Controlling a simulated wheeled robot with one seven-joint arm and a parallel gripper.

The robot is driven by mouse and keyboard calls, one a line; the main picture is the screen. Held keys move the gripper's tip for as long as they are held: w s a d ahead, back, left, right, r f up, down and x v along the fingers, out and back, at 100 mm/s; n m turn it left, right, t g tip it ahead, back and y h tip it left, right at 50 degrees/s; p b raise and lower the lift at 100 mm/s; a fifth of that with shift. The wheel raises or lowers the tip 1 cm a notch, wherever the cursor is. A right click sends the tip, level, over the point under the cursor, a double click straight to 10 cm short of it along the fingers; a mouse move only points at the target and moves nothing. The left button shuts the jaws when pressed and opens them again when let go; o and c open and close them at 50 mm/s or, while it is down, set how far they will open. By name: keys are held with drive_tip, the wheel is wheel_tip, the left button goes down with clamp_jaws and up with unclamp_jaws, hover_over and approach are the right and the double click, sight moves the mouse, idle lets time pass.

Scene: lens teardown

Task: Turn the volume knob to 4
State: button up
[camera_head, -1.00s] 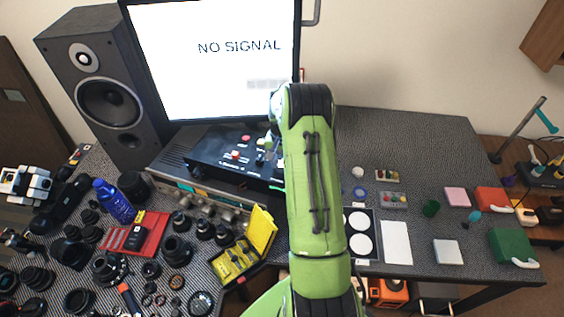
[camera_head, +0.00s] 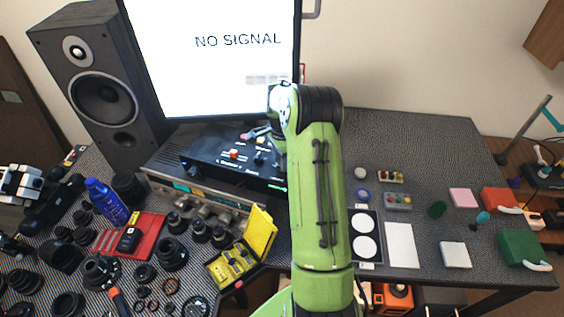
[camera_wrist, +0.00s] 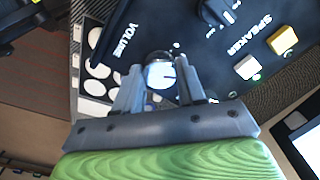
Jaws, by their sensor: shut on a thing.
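The volume knob (camera_wrist: 160,73) is a small round silver knob with a dark pointer line, next to the word VOLUME on a black device, in the wrist view. My gripper (camera_wrist: 158,78) has one finger on each side of this knob and is shut on it. The pointer's exact number cannot be read. In the head view, the black device (camera_head: 215,148) sits below the monitor, and my arm covers its right part. The volume knob cannot be made out there.
A black SPEAKER selector knob (camera_wrist: 218,12) and two square lit buttons, one white (camera_wrist: 247,67) and one yellow (camera_wrist: 283,40), are on the same panel. The monitor (camera_head: 215,60) reads NO SIGNAL. A speaker (camera_head: 100,90) stands left; lenses and tools crowd the front left.

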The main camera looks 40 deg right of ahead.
drive_tip(key=m+b, duration=0.3)
drive_tip(key=m, duration=0.3)
drive_tip(key=m+b, duration=0.3)
drive_tip(key=m, duration=0.3)
drive_tip(key=shift+r, duration=0.1)
idle(0.4)
drive_tip(key=o, duration=1.1)
drive_tip(key=shift+c, duration=0.2)
wheel_tip(320, 180, up, 16)
drive_tip(key=p, duration=0.4)
drive_tip(key=shift+p, duration=0.35)
drive_tip(key=shift+f, duration=0.2)
